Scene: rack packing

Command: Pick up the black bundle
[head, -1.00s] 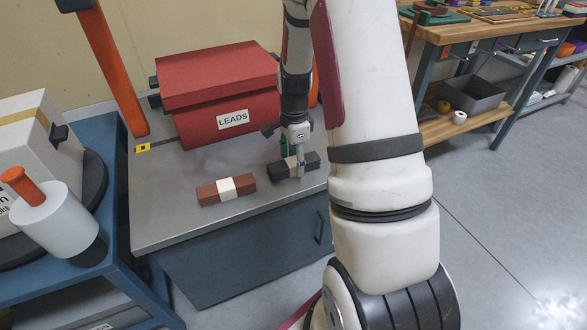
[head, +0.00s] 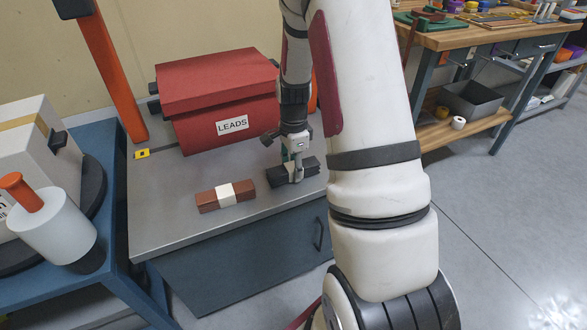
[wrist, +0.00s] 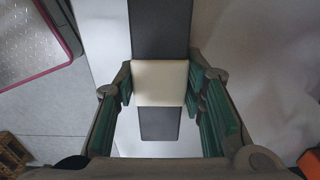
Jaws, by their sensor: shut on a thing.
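The black bundle (head: 278,177) lies on the grey cabinet top in the head view, right of the brown bundle. It is a dark bar with a pale band round its middle. My gripper (head: 295,178) points down over its middle and is shut on it. In the wrist view the bundle (wrist: 160,28) runs up the picture, and its pale band (wrist: 161,83) sits between the green finger pads of my gripper (wrist: 163,90). I cannot tell whether the bundle is clear of the surface.
A brown bundle (head: 208,201) with a white band lies to the left on the cabinet top (head: 160,225). A red box (head: 215,85) labelled LEADS stands behind. A blue bench (head: 110,215) with a white cylinder (head: 55,228) is at left. The front left of the cabinet top is bare.

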